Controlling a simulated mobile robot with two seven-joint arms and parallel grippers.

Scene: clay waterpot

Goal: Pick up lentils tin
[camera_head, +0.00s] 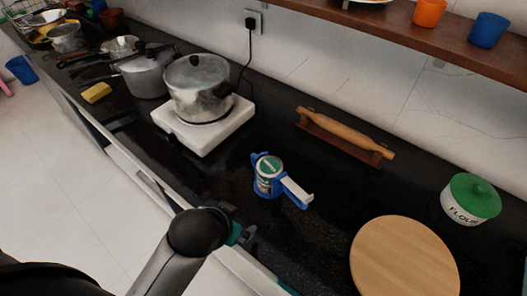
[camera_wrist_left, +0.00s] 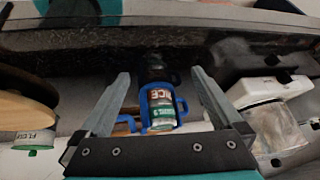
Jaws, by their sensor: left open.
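A small tin (camera_head: 268,172) with a green top and a blue band or holder around it, with a white-ended handle, stands on the black counter in the head view. My left gripper (camera_head: 242,235) is in front of the tin at the counter's front edge, mostly hidden by my arm. In the left wrist view its fingers (camera_wrist_left: 160,74) are open and empty, with the tin in the gap between them in the picture. My right gripper is not in view.
A metal pot (camera_head: 198,90) sits on a white stove (camera_head: 206,135) behind and left. A rolling pin (camera_head: 345,133) on a stand lies behind the tin. A round wooden board (camera_head: 403,262) and a green-lidded flour tin (camera_head: 470,199) are to the right. Counter around the tin is clear.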

